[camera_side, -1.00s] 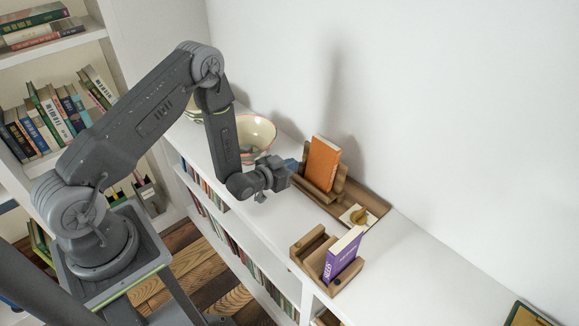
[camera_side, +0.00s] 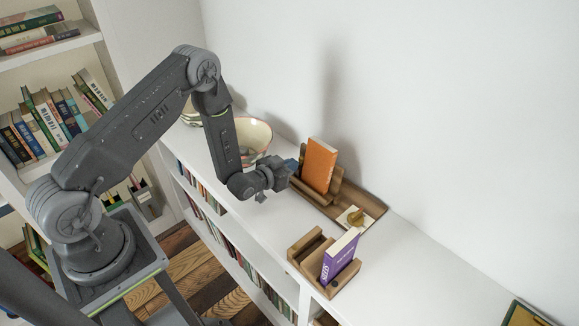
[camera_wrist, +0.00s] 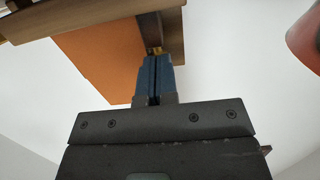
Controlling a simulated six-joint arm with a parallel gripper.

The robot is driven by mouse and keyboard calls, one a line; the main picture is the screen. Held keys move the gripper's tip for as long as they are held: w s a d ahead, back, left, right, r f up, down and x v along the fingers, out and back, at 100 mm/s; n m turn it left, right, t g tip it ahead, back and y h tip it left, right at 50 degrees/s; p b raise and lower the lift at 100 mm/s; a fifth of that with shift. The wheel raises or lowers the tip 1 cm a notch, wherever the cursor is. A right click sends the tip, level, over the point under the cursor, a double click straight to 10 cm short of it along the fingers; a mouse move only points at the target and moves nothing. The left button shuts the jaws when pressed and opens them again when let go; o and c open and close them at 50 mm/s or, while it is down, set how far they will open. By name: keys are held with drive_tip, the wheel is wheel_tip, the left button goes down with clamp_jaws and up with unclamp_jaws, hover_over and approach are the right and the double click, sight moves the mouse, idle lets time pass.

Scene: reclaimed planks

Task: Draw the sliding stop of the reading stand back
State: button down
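A wooden reading stand (camera_side: 373,206) holds an upright orange book (camera_side: 319,165) on top of the white shelf. My gripper (camera_side: 292,166) is at the left end of this stand, beside the book. In the wrist view, its blue fingers (camera_wrist: 155,58) are close together with a thin gap, their tips at a small brass knob (camera_wrist: 155,50) on the stand's wood. The fingers look shut on the knob; their tips partly hide it. The orange cover (camera_wrist: 100,60) fills the space left of the fingers. In the side view the knob is hidden by my gripper.
A second wooden stand (camera_side: 306,248) with a purple book (camera_side: 341,257) is nearer the front edge. A bowl (camera_side: 254,136) is behind my forearm.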

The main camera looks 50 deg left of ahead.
drive_tip(key=shift+w, duration=0.25)
drive_tip(key=shift+a, duration=0.9)
drive_tip(key=shift+s, duration=2.5)
drive_tip(key=shift+r, duration=0.1)
drive_tip(key=s+d+r+g+y, duration=0.1)
drive_tip(key=d+r+g, duration=0.15)
drive_tip(key=r, duration=0.85)
drive_tip(key=s+d+r+g, duration=0.1)
drive_tip(key=r+g, duration=0.2)
drive_tip(key=r, duration=0.7)
drive_tip(key=s+d+r+g, duration=0.1)
drive_tip(key=s+r, duration=0.2)
drive_tip(key=s, duration=0.4)
drive_tip(key=s+d+r+g, duration=0.2)
drive_tip(key=s+r, duration=0.2)
drive_tip(key=s, duration=0.4)
drive_tip(key=s+d+r+g+h, duration=0.1)
drive_tip(key=s+d+r, duration=0.1)
drive_tip(key=s, duration=0.6)
drive_tip(key=shift+s+r+g, duration=0.25)
drive_tip(key=shift+r+g, duration=0.1)
drive_tip(key=shift+r, duration=0.4)
